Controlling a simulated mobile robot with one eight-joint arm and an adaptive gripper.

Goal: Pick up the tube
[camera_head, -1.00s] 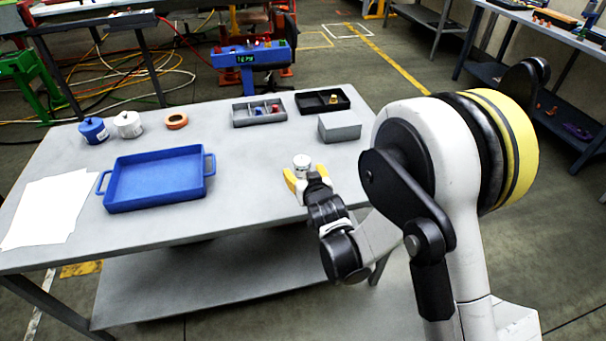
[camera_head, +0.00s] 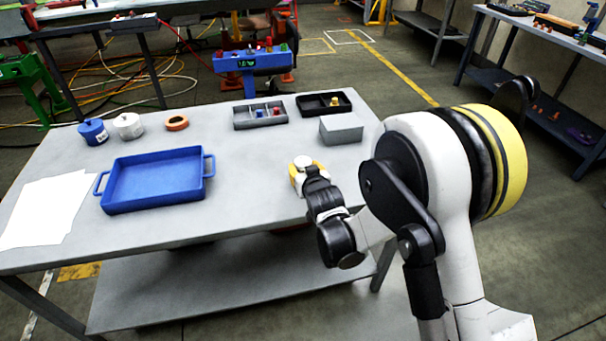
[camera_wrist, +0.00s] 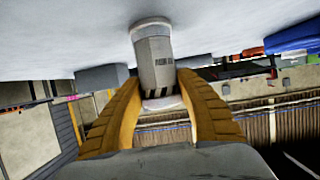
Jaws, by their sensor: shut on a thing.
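The tube (camera_wrist: 157,62) is a short, pale grey cylinder with a dark printed label and a white end. In the wrist view it stands between the yellow fingers of my gripper (camera_wrist: 159,84), which are shut on its sides. In the head view my gripper (camera_head: 302,175) is above the right part of the grey table (camera_head: 245,190). The white top of the tube (camera_head: 303,161) shows there between the fingers, and the tube looks upright. I cannot tell whether its base touches the table.
A blue tray (camera_head: 155,180) lies to the left, with white paper (camera_head: 40,212) beyond it. A grey block (camera_head: 341,129), a divided bin (camera_head: 260,115) and a black bin (camera_head: 323,104) stand behind my gripper. Blue (camera_head: 93,131) and white (camera_head: 128,125) pots and an orange ring (camera_head: 176,122) are at the back left.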

